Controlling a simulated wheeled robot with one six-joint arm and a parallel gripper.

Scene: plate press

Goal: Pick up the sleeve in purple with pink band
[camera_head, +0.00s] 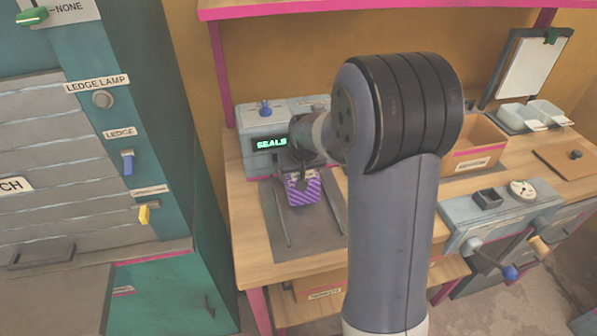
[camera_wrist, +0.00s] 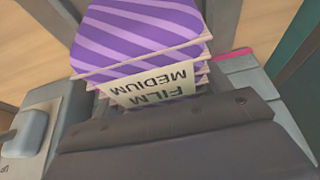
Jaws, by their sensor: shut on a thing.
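The purple sleeve (camera_head: 304,193) with paler diagonal stripes is at the far left of the workbench, over a dark grey mat (camera_head: 325,222). In the head view I cannot tell whether it touches the mat. My gripper (camera_head: 301,172) is at its top, partly hidden by my arm, and is shut on it. In the wrist view the sleeve (camera_wrist: 140,28) fills the upper middle, with a pale label reading "FILM MEDIUM" upside down at the dark gripper body. Where the fingers touch it is hidden. A pink strip shows beside it in the wrist view; I cannot tell whether it belongs to the sleeve.
A grey-blue unit (camera_head: 262,125) with a lit "SEALS" display stands behind the mat. A teal cabinet (camera_head: 203,190) stands close on the left. A cardboard bin (camera_head: 474,150) and a lever press (camera_head: 490,215) are on the right. A pink-edged shelf (camera_head: 290,8) hangs above.

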